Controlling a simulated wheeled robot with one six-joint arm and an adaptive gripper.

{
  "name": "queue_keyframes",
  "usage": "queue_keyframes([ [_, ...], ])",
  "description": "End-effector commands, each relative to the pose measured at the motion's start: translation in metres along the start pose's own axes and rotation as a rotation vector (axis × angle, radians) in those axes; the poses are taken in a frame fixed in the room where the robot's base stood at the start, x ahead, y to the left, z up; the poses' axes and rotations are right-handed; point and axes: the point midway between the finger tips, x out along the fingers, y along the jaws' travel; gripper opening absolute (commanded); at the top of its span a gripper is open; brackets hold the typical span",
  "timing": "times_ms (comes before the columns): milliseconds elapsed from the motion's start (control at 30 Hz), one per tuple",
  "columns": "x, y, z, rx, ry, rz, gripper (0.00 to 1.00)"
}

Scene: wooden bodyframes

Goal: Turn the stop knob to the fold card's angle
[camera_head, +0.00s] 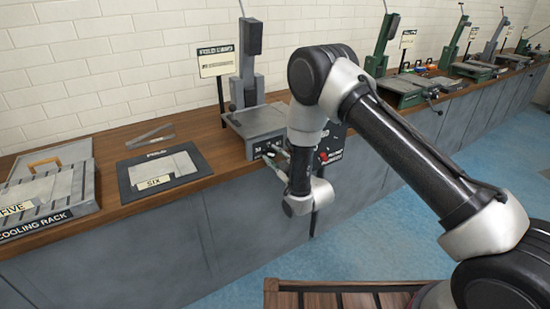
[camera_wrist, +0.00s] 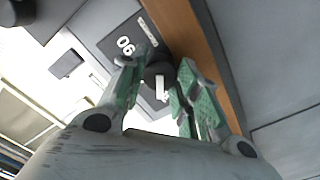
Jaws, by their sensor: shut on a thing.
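The stop knob (camera_wrist: 158,69) is dark with a white mark and sits between my green-padded fingers in the wrist view. My gripper (camera_wrist: 164,76) is shut on it, one finger at each side. A dark plate with white digits (camera_wrist: 126,46) lies beside the knob; the knob's exact angle is hard to read. In the head view my gripper (camera_head: 279,160) is at the front of a grey machine (camera_head: 255,123), and my wrist hides the knob. A sign card (camera_head: 216,61) stands on a post behind that machine; its text is too small to read.
A dark mat with a card marked SIX (camera_head: 158,182) lies left on the wooden counter (camera_head: 215,151). A cooling rack (camera_head: 50,200) is at the far left. A red button (camera_head: 323,157) shows right of my wrist. Several green and grey machines line the counter farther right.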

Motion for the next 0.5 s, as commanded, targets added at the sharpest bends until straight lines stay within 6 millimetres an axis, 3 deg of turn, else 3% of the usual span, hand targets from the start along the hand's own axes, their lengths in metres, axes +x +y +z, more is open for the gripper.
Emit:
queue_keyframes([
  [500, -0.0002, -0.0007, -0.0001, 0.35, 0.0, -0.001, 0.08],
])
